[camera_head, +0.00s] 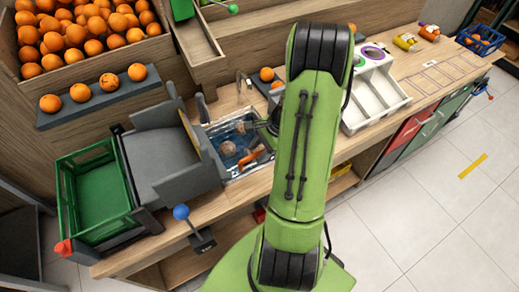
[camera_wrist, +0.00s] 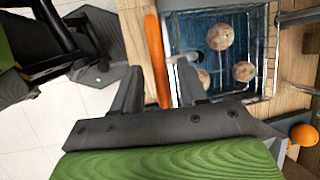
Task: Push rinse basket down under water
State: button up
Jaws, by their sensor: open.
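The rinse basket (camera_wrist: 262,48) is a wire basket in the sink of blue water (camera_head: 228,136). Several pale, blotchy round fruits (camera_wrist: 220,37) lie in it. An orange handle bar (camera_wrist: 155,60) runs along the basket's near side; it also shows in the head view (camera_head: 251,158). My gripper (camera_wrist: 158,66) is open, with one finger on each side of the bar in the wrist view. I cannot tell whether either finger touches it. In the head view my arm hides most of the gripper and the sink's right side.
A grey chute (camera_head: 160,150) and a green crate (camera_head: 101,195) stand left of the sink. A blue-knobbed lever (camera_head: 182,213) is in front. A white tray (camera_head: 375,95) stands to the right. Oranges (camera_head: 80,92) sit on a ledge at the back left.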

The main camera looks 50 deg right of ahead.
grip_shut()
notch_tip(320, 180, down, 11)
jog(key=b, duration=0.7)
jog(key=shift+s+r+b, duration=0.1)
jog(key=shift+s+b, duration=0.05)
jog(key=shift+b, duration=0.15)
jog(key=shift+r, duration=0.1)
grip_release()
jog(key=shift+r, duration=0.1)
